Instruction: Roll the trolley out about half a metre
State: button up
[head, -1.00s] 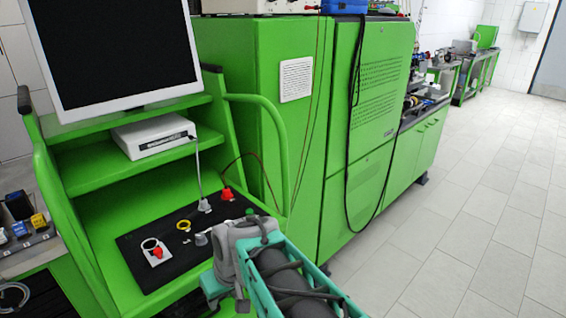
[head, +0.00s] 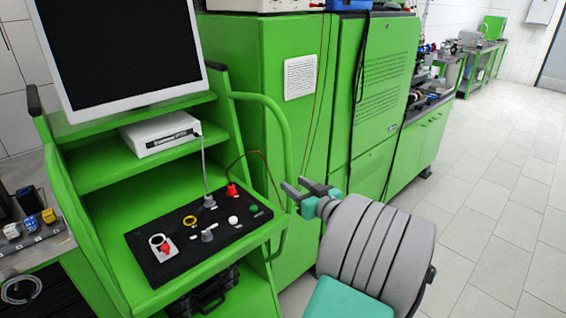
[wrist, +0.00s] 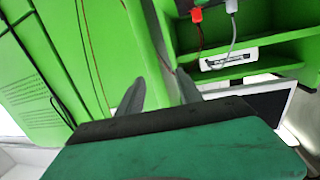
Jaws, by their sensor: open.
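The trolley is a green wheeled-bench frame (head: 95,170) with a monitor (head: 120,50) on top, a shelf and a black control panel (head: 200,232). A curved green tube handle (head: 284,140) runs down its right side. My gripper (head: 294,184) is open and empty, just right of this handle, its fingers pointing left towards it. In the wrist view my two grey fingers (wrist: 160,78) stand apart, with the trolley upside down at the right. I cannot tell how much gap is left between fingertips and handle. The trolley's wheels are out of view.
A tall green cabinet (head: 255,80) stands directly behind and right of the trolley, with cables hanging down its front. A side table (head: 35,245) with small parts is at the left. Tiled floor (head: 480,220) is clear at the right.

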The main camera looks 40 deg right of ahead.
aim_at(291, 169)
jog(key=r, duration=0.1)
jog(key=r+t, duration=0.1)
jog(key=r, duration=0.1)
jog(key=shift+w+d+h, duration=0.1)
jog(key=shift+d+h, duration=0.25)
jog(key=shift+h, duration=0.05)
jog(key=shift+w+r, duration=0.1)
jog(key=shift+w, duration=0.2)
jog(key=w+d+p, duration=0.1)
jog(key=w+p, duration=0.1)
jog(key=w, duration=0.5)
jog(key=shift+p, duration=0.35)
jog(key=shift+d, duration=0.1)
grip_shut()
